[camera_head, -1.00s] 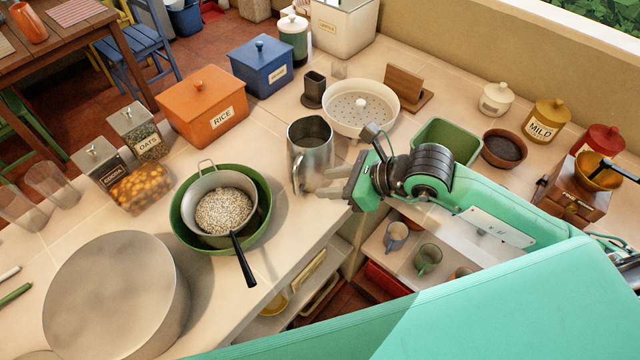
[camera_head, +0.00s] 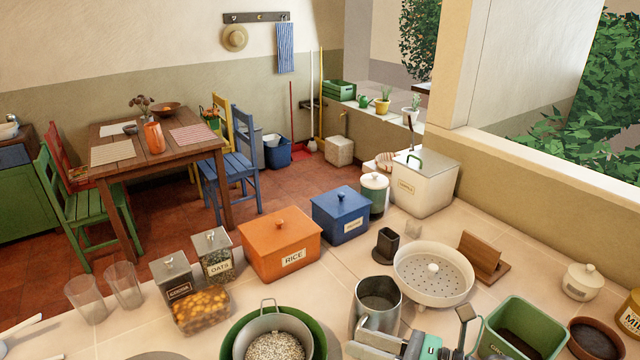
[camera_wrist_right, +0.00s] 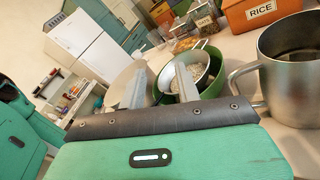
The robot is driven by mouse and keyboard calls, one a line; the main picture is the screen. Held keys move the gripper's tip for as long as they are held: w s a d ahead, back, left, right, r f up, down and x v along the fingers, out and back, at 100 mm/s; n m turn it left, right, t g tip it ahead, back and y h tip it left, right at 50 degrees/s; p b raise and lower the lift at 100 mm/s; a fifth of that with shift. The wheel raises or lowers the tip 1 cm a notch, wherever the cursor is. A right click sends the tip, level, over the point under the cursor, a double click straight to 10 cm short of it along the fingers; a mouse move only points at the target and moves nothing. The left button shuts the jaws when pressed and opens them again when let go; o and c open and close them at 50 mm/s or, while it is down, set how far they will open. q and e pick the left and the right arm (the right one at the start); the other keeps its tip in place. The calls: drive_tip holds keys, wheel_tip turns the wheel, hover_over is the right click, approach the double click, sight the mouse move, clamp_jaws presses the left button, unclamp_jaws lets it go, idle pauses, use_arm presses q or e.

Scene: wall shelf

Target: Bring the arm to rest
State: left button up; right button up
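My right gripper (camera_head: 375,344) shows at the bottom edge of the head view, close to the metal jug (camera_head: 376,306), with most of its arm out of frame. In the right wrist view its two fingers (camera_wrist_right: 160,88) stand apart with nothing between them. The jug (camera_wrist_right: 290,75) stands upright to the right of the fingers there, its handle towards them. Whether the gripper touches the jug is hard to tell.
A strainer of grain (camera_head: 274,338) in a green bowl (camera_head: 229,345), an orange rice box (camera_head: 280,243), a white colander (camera_head: 433,273) and a green planter (camera_head: 520,328) crowd the counter around the gripper. Glass jars (camera_head: 213,255) stand at left. A table (camera_head: 120,150) and chairs are beyond.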

drive_tip(key=w+d+r+m+t+h, duration=0.3)
drive_tip(key=d+r+m+t+h, duration=0.35)
drive_tip(key=m+t, duration=0.95)
drive_tip(key=d+f+m+g+h, duration=0.8)
drive_tip(key=d+f+m+h, duration=0.5)
drive_tip(key=m, duration=0.8)
drive_tip(key=s+a+f+m+g+y, duration=0.2)
drive_tip(key=s+f+g, duration=0.4)
drive_tip(key=s+f, duration=0.3)
drive_tip(key=s+a+f+m+g+y, duration=0.2)
drive_tip(key=s+f+g, duration=0.4)
drive_tip(key=s+f, duration=0.2)
wheel_tip(320, 180, down, 30)
drive_tip(key=g, duration=0.1)
drive_tip(key=s+d+f+g, duration=0.1)
drive_tip(key=s+d+f, duration=0.2)
drive_tip(key=s+f, duration=1.7)
drive_tip(key=shift+f+g, duration=0.3)
drive_tip(key=shift+f, duration=0.1)
